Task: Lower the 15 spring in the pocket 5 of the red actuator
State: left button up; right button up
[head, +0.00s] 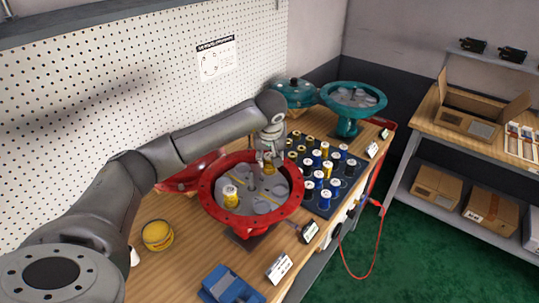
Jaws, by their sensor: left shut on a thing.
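The red actuator (298,207) is an open round housing on the wooden bench, with a grey inner plate that has several round pockets. One yellow spring with a light top (231,199) stands upright in a pocket on its left side. My left gripper (268,160) points down over the far part of the actuator, shut on a yellow spring (269,169). The held spring looks upright. I cannot tell whether it touches the pocket floor. Pocket numbers and spring markings are too small to read. My right gripper is out of view.
A dark tray (318,208) of several blue, white and yellow springs stands close at the right. A teal actuator (350,97) is behind. A yellow tin (157,235) and blue device (229,287) are in front. A red lid (190,176) lies behind left, near the pegboard wall.

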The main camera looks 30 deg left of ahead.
pick_arm(q)
jog(key=shift+f, duration=0.25)
jog(key=o, duration=1.1)
jog(key=shift+o, duration=0.2)
jog(key=v, duration=1.2)
